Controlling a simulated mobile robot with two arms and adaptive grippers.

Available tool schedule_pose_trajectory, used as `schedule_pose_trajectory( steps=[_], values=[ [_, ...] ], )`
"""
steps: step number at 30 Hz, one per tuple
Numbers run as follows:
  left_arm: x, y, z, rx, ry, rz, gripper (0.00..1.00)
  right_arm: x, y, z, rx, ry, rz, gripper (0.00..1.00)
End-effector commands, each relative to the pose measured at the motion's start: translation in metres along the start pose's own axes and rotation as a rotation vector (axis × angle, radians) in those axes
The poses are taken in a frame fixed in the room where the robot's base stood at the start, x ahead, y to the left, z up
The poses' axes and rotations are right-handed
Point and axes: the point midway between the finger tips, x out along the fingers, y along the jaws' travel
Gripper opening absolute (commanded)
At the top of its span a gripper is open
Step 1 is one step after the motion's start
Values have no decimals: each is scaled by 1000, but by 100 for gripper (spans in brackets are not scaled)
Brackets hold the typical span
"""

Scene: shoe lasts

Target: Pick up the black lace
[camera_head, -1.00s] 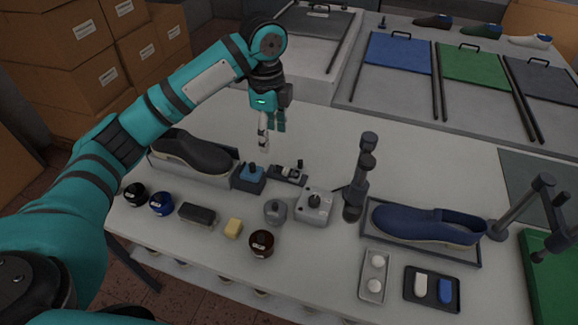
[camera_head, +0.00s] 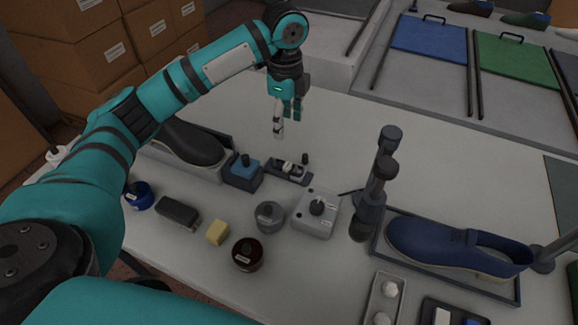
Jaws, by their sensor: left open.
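My left gripper (camera_head: 287,121) hangs with its fingers down, open and empty, above the table behind the small dark tray. The small dark tray (camera_head: 273,176) holds small white pieces and a little black piece (camera_head: 305,158) at its far right end. That black piece may be the black lace, but it is too small to tell. The gripper's fingers are apart from the tray and its contents. My right gripper is not in view.
A blue-topped block (camera_head: 243,168) and a black shoe (camera_head: 182,142) stand left of the tray. A grey box with a knob (camera_head: 315,214), a dark upright post (camera_head: 372,190) and a blue shoe (camera_head: 450,245) are to the right. Jars stand nearer. The table behind is clear.

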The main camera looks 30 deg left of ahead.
Motion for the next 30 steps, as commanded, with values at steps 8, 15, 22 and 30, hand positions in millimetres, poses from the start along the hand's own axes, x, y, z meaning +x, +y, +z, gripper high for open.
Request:
schedule_pose_trajectory(
  steps=[8,15,22,30],
  values=[
    [59,1,1,-1,-1,4,58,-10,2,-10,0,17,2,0],
    [83,0,1,-1,0,1,58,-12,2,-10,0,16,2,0],
    [108,5,3,0,-1,4,58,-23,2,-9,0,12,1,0],
    [136,5,3,0,-1,0,58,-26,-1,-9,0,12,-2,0]
  ],
)
